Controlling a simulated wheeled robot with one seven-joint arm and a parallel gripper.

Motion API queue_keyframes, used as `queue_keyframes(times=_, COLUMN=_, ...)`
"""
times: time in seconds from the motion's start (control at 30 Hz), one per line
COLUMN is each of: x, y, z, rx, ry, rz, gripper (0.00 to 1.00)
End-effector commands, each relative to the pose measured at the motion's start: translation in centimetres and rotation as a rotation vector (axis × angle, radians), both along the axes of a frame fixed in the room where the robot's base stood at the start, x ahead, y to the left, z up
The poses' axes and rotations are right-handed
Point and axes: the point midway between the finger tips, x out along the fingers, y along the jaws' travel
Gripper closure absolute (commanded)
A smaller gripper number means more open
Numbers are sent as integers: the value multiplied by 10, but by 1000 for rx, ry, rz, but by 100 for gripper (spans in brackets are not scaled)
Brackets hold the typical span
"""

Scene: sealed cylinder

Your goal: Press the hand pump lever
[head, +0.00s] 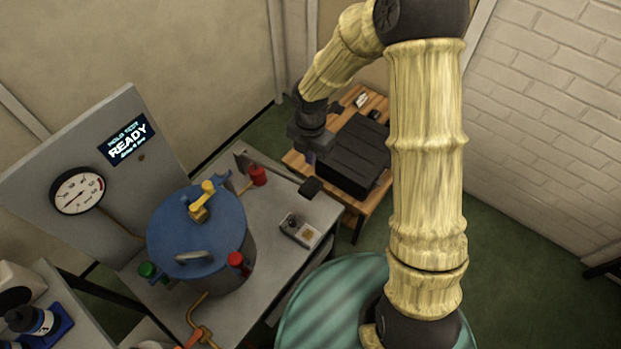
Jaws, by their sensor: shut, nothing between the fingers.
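The hand pump (258,176) is a small red cylinder on the back part of the grey bench. Its lever (285,175) is a thin bar running right from the pump, with a black grip (311,187) at its end near the bench's right edge. My gripper (310,158) is dark and shut, with nothing in it. It points down and shows just above the black grip in the picture. A gap shows between them, but the depth between them is hard to judge.
A blue-lidded cylinder (170,230) with red, green and yellow fittings stands on the bench (272,272). Behind it, a grey panel bears a dial gauge (77,191) and a READY display (129,140). A small box (300,230) lies near the lever. A black case (352,155) sits on a wooden table.

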Motion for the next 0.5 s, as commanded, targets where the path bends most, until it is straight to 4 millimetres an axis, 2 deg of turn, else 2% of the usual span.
queue_keyframes(times=0.1, x=-1, y=1, z=-22, rx=-1, ry=4, rz=2, gripper=100)
queue_keyframes(times=0.5, x=-1, y=0, z=-89, rx=-1, ry=3, rz=1, gripper=100)
